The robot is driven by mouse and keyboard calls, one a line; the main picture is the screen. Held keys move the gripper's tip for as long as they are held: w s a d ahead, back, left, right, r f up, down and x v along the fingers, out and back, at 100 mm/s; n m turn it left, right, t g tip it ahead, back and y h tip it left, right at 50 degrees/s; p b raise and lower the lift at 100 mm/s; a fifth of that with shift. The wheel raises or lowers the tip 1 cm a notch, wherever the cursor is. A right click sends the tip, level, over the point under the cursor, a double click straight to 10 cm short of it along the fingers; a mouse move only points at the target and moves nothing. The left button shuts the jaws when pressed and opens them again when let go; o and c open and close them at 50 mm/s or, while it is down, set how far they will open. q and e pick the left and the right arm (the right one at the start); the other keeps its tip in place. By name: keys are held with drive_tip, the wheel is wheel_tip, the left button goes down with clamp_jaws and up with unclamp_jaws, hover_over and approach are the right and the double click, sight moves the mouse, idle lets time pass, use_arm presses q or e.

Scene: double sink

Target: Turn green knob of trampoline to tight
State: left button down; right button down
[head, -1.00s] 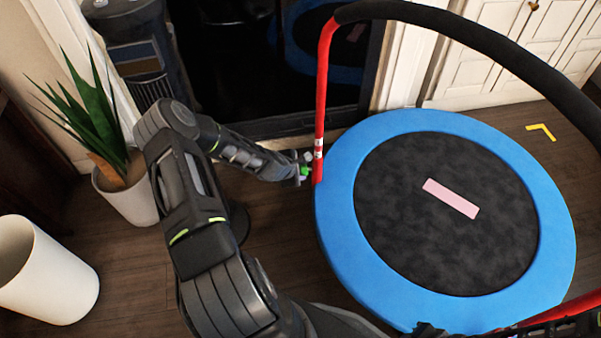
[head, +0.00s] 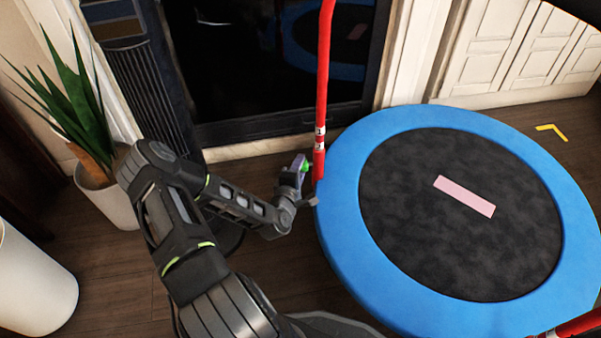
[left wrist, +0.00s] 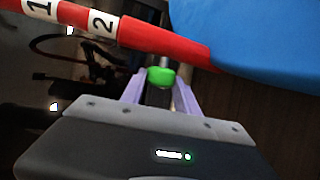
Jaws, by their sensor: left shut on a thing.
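The trampoline has a blue padded rim (head: 345,235), a dark round mat (head: 420,235) and a red post (head: 322,90) standing at its left edge. A small green knob (head: 305,166) sits beside the lower part of this post. My left gripper (head: 303,170) is at the knob, left of the post. In the left wrist view the green knob (left wrist: 160,77) lies between the two pale purple fingers of my left gripper (left wrist: 160,88), which is shut on it. The post (left wrist: 165,42) there carries the white labels 1 and 2. My right gripper is not seen.
A potted plant (head: 105,190) and a white bin (head: 30,285) stand at the left. A dark glass-fronted unit (head: 260,70) is behind the post. White cabinets (head: 490,50) line the back right.

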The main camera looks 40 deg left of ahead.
use_arm(q)
drive_tip(key=shift+w+r, duration=0.1)
idle(0.3)
drive_tip(key=c, duration=0.9)
unclamp_jaws()
drive_tip(key=p+v, duration=0.2)
drive_tip(key=v, duration=0.5)
drive_tip(key=shift+s+d+p, duration=0.15)
drive_tip(key=shift+s+p, duration=0.2)
drive_tip(key=shift+s, duration=0.05)
